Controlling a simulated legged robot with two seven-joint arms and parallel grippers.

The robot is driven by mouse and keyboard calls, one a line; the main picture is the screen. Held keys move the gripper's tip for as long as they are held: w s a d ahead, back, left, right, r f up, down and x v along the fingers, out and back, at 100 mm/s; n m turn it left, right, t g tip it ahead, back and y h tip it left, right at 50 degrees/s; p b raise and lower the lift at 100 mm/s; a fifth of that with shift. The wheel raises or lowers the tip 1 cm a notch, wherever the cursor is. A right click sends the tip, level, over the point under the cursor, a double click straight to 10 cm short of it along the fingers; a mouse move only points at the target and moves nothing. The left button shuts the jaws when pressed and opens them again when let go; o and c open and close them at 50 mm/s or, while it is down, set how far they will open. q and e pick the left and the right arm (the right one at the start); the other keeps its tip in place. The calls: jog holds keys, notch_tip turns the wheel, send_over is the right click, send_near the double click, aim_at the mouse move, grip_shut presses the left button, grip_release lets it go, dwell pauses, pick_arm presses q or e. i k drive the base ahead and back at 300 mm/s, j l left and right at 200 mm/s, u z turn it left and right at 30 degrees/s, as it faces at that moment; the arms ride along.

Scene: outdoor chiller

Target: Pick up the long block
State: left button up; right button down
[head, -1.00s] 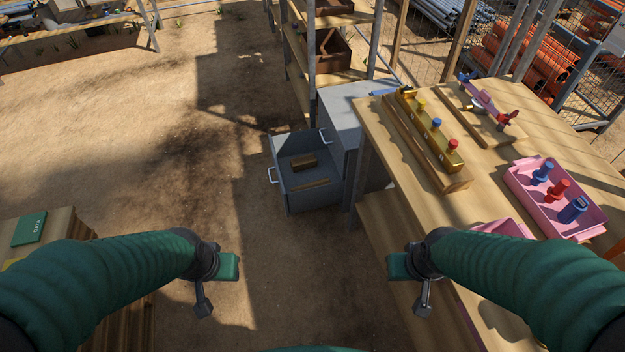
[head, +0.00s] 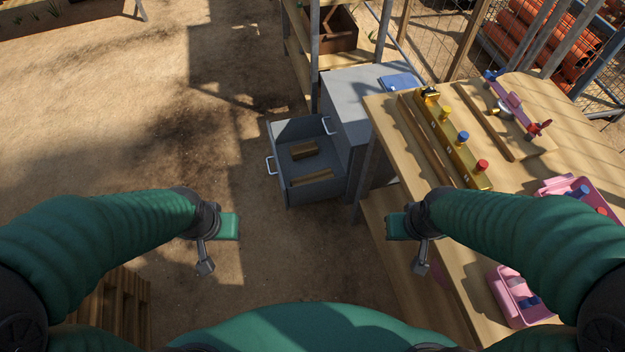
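The long block (head: 312,179) is a thin wooden bar lying along the near side of an open grey drawer (head: 288,192). A shorter, thicker wooden block (head: 304,149) lies farther back in the same drawer. My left gripper (head: 222,240) hangs in front of the drawer, to its lower left, apart from both blocks. My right gripper (head: 408,240) is to the drawer's lower right, by the workbench edge. I see no object in either gripper, but this angle does not show whether the fingers are apart.
The drawer belongs to a grey cabinet (head: 345,105) beside the wooden workbench (head: 480,228). The bench holds a yellow bar with coloured knobs (head: 455,140) and pink trays (head: 515,298). A wooden crate or pallet (head: 118,300) is at lower left. The sandy ground left of the drawer is clear.

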aim_at(326, 173)
jog(key=i+j, duration=0.2)
jog(key=i, duration=0.25)
jog(key=i+j+z, duration=0.1)
jog(key=i+j, duration=0.15)
jog(key=i, duration=0.25)
jog(key=i+j, duration=0.25)
jog(key=i, duration=0.2)
jog(key=i+j, duration=0.25)
jog(key=i, duration=0.2)
jog(key=z, duration=0.05)
